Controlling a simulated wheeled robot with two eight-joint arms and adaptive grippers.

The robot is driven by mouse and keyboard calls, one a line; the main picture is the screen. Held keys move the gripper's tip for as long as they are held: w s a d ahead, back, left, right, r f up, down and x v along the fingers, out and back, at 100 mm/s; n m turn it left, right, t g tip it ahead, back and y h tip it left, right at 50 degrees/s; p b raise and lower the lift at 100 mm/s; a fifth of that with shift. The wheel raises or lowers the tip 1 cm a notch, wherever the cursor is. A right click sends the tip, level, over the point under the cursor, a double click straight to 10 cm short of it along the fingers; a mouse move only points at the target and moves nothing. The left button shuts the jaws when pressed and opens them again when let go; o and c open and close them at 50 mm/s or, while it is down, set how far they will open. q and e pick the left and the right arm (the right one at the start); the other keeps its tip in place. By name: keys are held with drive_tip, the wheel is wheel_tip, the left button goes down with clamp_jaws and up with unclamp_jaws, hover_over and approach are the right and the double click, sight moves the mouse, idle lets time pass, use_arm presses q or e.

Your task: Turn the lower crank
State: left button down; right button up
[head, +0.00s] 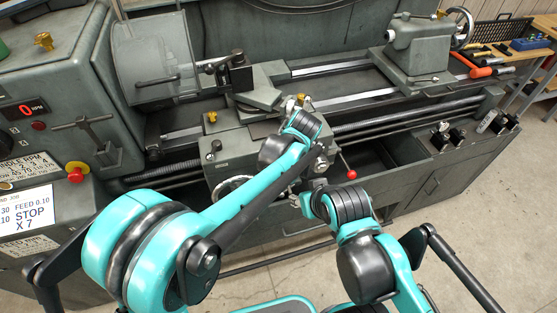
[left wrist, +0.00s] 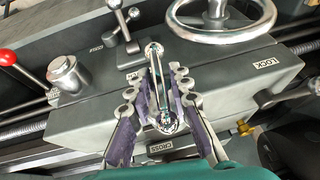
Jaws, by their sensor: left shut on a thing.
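My left gripper is shut on the crank.
A chrome handwheel (left wrist: 222,18) is beside the crank. A red-knobbed lever (left wrist: 8,57) stands at the left of the left wrist view; its red ball (head: 351,174) is close to my arms. The tailstock (head: 418,48) is at the right of the lathe bed. Open floor lies in front.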

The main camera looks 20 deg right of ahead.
idle(0.5)
use_arm(q)
drive_tip(key=c, duration=1.6)
unclamp_jaws()
drive_tip(key=v, duration=1.2)
drive_tip(key=shift+d, duration=0.2)
